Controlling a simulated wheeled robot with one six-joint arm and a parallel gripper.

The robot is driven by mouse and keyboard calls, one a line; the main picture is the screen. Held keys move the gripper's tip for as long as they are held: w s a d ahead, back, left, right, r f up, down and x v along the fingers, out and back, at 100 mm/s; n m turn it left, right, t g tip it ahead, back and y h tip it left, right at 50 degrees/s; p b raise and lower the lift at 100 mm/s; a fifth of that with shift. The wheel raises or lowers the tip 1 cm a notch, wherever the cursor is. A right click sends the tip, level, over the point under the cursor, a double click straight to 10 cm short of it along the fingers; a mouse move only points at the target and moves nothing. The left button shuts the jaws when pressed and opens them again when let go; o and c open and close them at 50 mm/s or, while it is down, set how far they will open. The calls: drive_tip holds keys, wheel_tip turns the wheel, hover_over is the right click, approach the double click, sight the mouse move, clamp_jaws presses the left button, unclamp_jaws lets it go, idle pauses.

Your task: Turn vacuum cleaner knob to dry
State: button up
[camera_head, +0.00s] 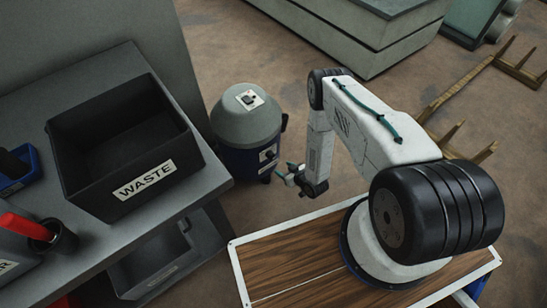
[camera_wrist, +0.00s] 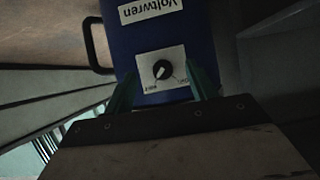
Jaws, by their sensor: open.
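The vacuum cleaner (camera_head: 247,128) stands on the floor, with a grey domed top and a dark blue body. Its black knob (camera_head: 267,155) sits on a pale plate on the body's side. In the wrist view the knob (camera_wrist: 162,70) is near the middle, on its white plate (camera_wrist: 148,85), with the picture upside down; the plate's lettering is too small to read surely. My gripper (camera_head: 287,175) is close to the vacuum's side in the head view. In the wrist view its two green fingers (camera_wrist: 163,88) are apart, one on each side of the plate, with nothing between them gripped.
A grey bench (camera_head: 95,70) with a black waste bin (camera_head: 125,145) stands left of the vacuum. A second control (camera_head: 249,98) is on the vacuum's top. A black handle (camera_wrist: 92,48) sticks out from its side. Open floor (camera_head: 225,50) lies behind.

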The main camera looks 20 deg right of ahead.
sight(273, 156)
drive_tip(key=shift+t, duration=0.8)
drive_tip(key=w+a, duration=0.1)
drive_tip(key=w, duration=0.4)
drive_tip(key=w+a, duration=0.1)
drive_tip(key=w, duration=0.2)
drive_tip(key=shift+w+a+f, duration=0.15)
drive_tip(key=shift+a+f, duration=0.2)
drive_tip(key=c, duration=1)
